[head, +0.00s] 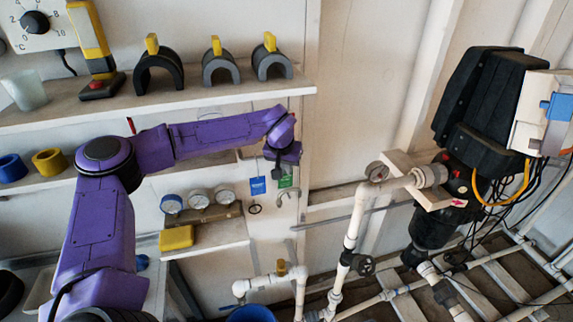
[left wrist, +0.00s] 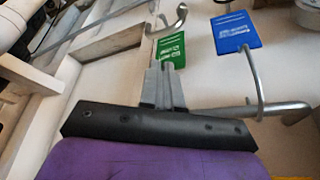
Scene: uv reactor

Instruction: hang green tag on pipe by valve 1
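A green tag (head: 286,178) hangs just below my left gripper (head: 281,160) in front of the wall. In the left wrist view, the green tag (left wrist: 171,48) lies at the tips of my left gripper's grey fingers (left wrist: 162,72). The fingers are close together and look shut on the tag's upper end; its hook is hidden between them. A blue tag (head: 257,185) hangs to the left. White pipes (head: 355,220) stand to the right with a black valve wheel (head: 362,265); no valve number is readable. My right gripper is not in view.
A grey rod (left wrist: 290,108) beside the fingers carries the blue tag's hook. A curved metal hook (head: 284,199) is below the green tag. Gauges (head: 198,199) sit on a shelf to the left. The wall between the tags and pipes is mostly clear.

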